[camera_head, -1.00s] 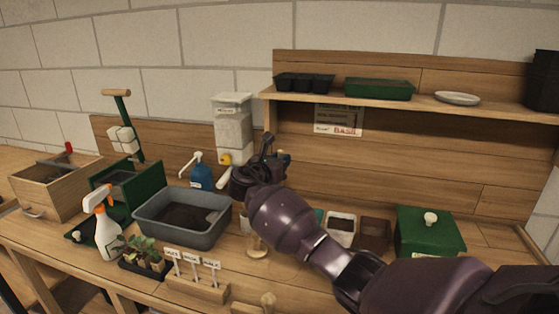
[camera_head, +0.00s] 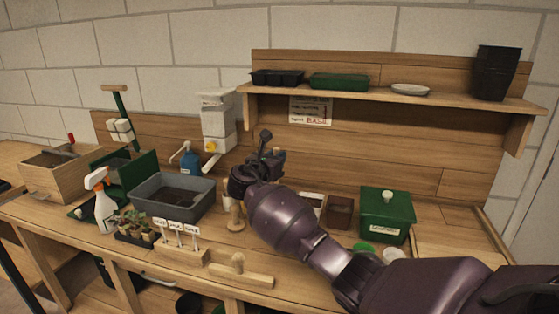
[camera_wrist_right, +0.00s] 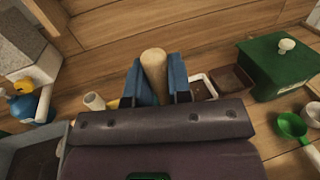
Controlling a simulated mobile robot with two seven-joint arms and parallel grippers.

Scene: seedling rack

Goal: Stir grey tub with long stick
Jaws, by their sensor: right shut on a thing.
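The grey tub (camera_head: 158,207) stands on the bench left of my right gripper, with dark soil inside. Its corner also shows at the lower left of the right wrist view (camera_wrist_right: 55,133). My right gripper (camera_head: 268,160) is above the bench, to the right of the tub and apart from it. In the right wrist view its blue fingers (camera_wrist_right: 159,88) are shut on a round wooden stick (camera_wrist_right: 154,62), whose rounded end sticks out past the fingertips. The rest of the stick is hidden by the gripper. My left gripper is not in view.
A spray bottle (camera_head: 103,204), seedling tray (camera_head: 134,234), label holder (camera_head: 182,254) and wooden block with knob (camera_head: 240,276) line the front. A wooden peg (camera_head: 236,217) stands beside the tub. A blue pump bottle (camera_head: 190,161) is behind; a green lidded box (camera_head: 387,215) is right.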

